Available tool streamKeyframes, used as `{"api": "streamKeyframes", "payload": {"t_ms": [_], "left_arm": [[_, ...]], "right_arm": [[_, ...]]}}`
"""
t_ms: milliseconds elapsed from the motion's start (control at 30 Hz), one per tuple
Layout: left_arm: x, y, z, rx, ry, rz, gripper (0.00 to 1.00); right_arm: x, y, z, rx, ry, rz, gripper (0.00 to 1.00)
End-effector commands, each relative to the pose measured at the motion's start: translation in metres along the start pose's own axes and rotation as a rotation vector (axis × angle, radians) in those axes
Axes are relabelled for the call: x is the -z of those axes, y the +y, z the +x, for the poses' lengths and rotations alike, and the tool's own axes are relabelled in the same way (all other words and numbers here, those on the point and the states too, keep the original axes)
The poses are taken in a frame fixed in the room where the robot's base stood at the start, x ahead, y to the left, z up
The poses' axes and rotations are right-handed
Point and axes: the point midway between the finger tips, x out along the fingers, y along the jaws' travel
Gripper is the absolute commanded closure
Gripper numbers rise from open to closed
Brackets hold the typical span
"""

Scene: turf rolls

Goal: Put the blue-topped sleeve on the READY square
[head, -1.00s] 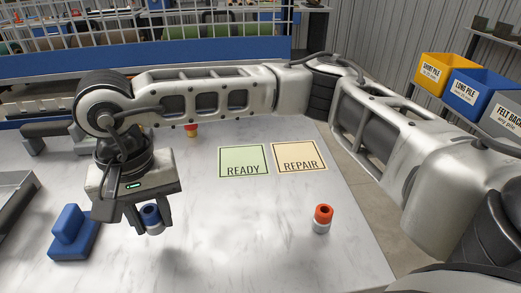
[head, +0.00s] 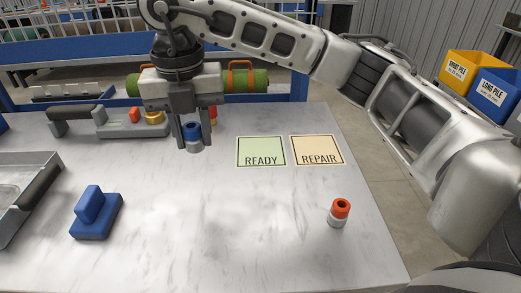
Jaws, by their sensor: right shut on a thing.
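The blue-topped sleeve (head: 193,132) has a blue upper part and a pale grey lower part. My right gripper (head: 192,140) is shut on it and holds it upright, left of the green READY square (head: 261,151). It seems to be above the table, but the exact gap is hard to tell. The READY square is bare and lies flat on the table, beside the cream REPAIR square (head: 317,150). My left gripper is not in view.
A red-topped sleeve (head: 339,212) stands at the right front of the white table (head: 230,230). A blue block with a handle (head: 95,212) and a grey tray (head: 25,190) are on the left. Another red-topped piece (head: 213,115) stands partly hidden behind my gripper. The middle front is clear.

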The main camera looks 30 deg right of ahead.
Motion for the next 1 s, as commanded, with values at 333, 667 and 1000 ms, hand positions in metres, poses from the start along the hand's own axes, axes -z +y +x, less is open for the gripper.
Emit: {"api": "streamKeyframes", "payload": {"t_ms": [333,667,1000], "left_arm": [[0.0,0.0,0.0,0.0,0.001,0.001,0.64],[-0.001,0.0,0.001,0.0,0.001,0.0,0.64],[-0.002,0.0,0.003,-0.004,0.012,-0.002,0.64]], "right_arm": [[-0.016,-0.018,-0.019,0.002,0.011,0.887,0.95],[-0.036,-0.044,-0.008,0.008,0.016,1.068,0.95],[-0.082,-0.103,0.038,0.01,0.017,1.062,0.95]]}}
